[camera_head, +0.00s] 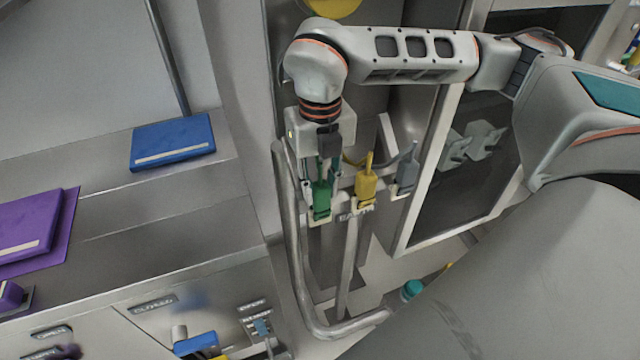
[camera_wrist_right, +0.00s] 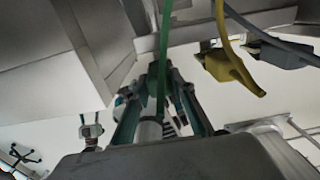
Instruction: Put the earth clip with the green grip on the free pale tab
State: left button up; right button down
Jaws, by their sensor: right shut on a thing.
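The earth clip with the green grip (camera_head: 321,200) hangs upright below my right gripper (camera_head: 324,178) in the head view. The gripper is shut on it from above. A pale tab (camera_head: 320,220) shows at the clip's lower end; I cannot tell whether the jaws are around it or only in front of it. My left gripper is not in view.
A yellow clip (camera_head: 366,190) and a grey clip (camera_head: 407,172) sit to the right on the same rail. A bent metal tube (camera_head: 290,230) runs close on the left. A bench with a blue folder (camera_head: 172,142) and a purple folder (camera_head: 28,228) lies farther left.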

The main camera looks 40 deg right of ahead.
jog(key=shift+f, duration=0.3)
dwell(0.5)
jog(key=c, duration=1.6)
grip_release()
jog(key=shift+f, duration=0.1)
notch_tip(320, 180, up, 12)
jog(key=shift+r, duration=0.1)
